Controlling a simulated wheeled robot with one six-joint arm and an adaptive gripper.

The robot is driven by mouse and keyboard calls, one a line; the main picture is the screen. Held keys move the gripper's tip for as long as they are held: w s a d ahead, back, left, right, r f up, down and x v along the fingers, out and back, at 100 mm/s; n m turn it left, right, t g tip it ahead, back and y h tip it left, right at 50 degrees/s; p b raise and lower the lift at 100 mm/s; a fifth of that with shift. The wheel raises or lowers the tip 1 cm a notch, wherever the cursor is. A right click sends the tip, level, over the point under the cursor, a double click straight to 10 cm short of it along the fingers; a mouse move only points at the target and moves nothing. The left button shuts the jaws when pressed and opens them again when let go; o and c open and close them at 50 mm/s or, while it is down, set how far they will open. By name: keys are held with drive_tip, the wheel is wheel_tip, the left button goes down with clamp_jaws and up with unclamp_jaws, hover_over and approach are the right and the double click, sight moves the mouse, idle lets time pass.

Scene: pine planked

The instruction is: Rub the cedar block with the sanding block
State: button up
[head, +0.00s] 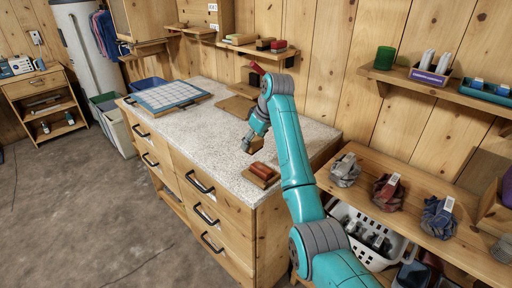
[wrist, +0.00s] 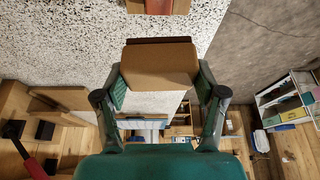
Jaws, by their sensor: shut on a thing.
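My gripper (head: 252,139) is shut on the sanding block (head: 255,148), which it holds above the front right part of the speckled counter. In the wrist view, the sanding block (wrist: 160,64) is tan with a dark brown layer along its far edge, and my gripper's fingers (wrist: 160,82) press it from both sides. The reddish cedar block (head: 262,169) lies on a small wooden board (head: 250,178) near the counter's front corner. The cedar block (wrist: 159,6) is partly cut off at the top of the wrist view. The sanding block appears apart from it.
The counter (head: 205,130) has a blue-lined mat (head: 168,95) and a flat brown board (head: 235,108) farther back. A wall shelf (head: 258,47) with several blocks hangs behind. A low shelf (head: 410,200) with several wrapped bundles stands at the right.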

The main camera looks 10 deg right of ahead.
drive_tip(key=shift+r, duration=1.05)
drive_tip(key=shift+d, duration=0.1)
drive_tip(key=shift+f, duration=0.1)
